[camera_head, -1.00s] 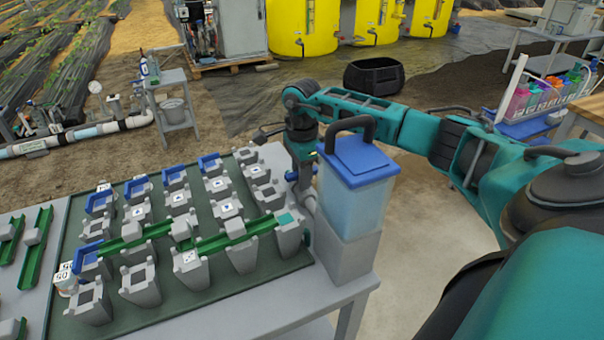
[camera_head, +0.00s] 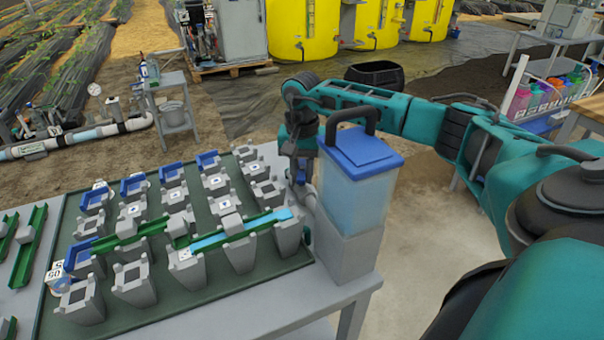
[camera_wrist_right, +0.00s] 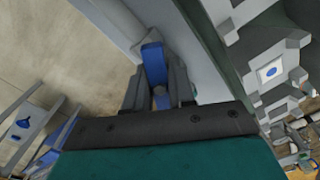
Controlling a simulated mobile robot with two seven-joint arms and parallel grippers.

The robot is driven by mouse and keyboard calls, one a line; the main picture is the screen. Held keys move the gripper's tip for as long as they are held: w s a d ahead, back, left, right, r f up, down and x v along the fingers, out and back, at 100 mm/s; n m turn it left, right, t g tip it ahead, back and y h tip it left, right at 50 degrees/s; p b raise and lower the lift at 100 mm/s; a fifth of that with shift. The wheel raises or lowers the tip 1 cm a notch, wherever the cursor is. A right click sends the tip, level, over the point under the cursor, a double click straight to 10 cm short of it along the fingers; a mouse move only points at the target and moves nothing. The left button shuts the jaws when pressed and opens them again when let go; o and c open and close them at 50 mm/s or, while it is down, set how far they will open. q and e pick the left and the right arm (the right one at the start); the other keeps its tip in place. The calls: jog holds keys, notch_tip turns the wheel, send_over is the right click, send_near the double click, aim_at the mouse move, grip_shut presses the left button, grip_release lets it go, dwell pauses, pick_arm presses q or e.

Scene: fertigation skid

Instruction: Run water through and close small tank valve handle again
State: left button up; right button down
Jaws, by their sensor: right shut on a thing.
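The small tank (camera_head: 355,195) is a clear box with a blue lid and dark handle, standing on a grey block at the table's right corner. My right gripper (camera_head: 300,178) is behind and left of it, its fingertips largely hidden there. In the right wrist view my right gripper (camera_wrist_right: 157,85) is shut on the blue valve handle (camera_wrist_right: 152,58). Light-blue water (camera_head: 240,229) lies in the right part of the green channel (camera_head: 137,236), which rests across grey posts. The channel's left part looks green and dry. My left gripper is not in view.
Several grey posts (camera_head: 132,284), some with blue tops (camera_head: 134,184), stand close together on the dark green board (camera_head: 230,292). More green channels (camera_head: 37,240) lie at the left. A black tub (camera_head: 377,76) stands on the ground behind my right arm.

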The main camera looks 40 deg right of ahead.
jog(key=n, duration=0.7)
jog(key=shift+b, duration=0.4)
jog(key=c, duration=0.9)
grip_release()
jog(key=shift+o, duration=0.2)
